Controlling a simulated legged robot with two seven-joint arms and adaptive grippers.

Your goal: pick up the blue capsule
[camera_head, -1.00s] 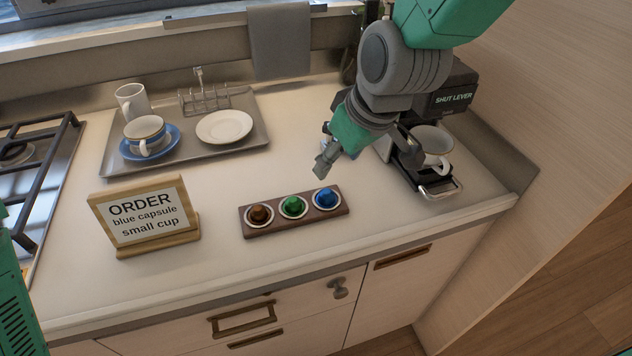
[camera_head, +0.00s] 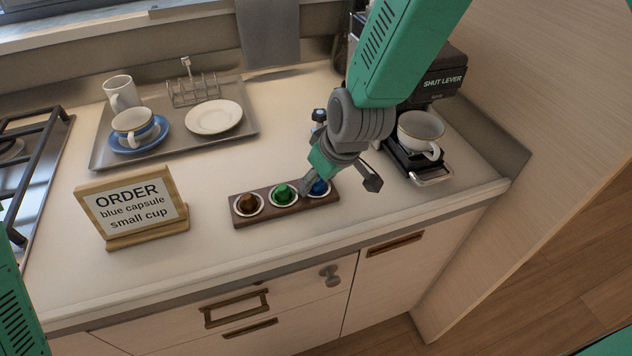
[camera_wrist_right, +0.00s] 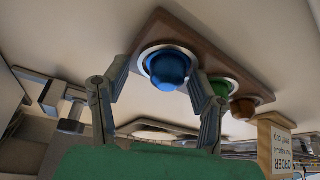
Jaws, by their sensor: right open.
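The blue capsule (camera_head: 319,187) sits in the right-hand place of a dark wooden holder (camera_head: 234,211), partly hidden by my right gripper in the head view. In the right wrist view the blue capsule (camera_wrist_right: 168,69) shows whole, between and beyond the two fingertips. My right gripper (camera_head: 338,188) is open, its fingers spread around the capsule's place; in the wrist view the fingers (camera_wrist_right: 160,75) are apart with nothing gripped. The order sign (camera_head: 130,206) reads "blue capsule, small cup". My left gripper is not in view.
A green capsule (camera_head: 281,194) and a brown capsule (camera_head: 248,203) sit in the same holder. A coffee machine (camera_head: 440,85) with a white cup (camera_head: 420,131) stands at right. A tray (camera_head: 185,150) with crockery is behind. The front counter is clear.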

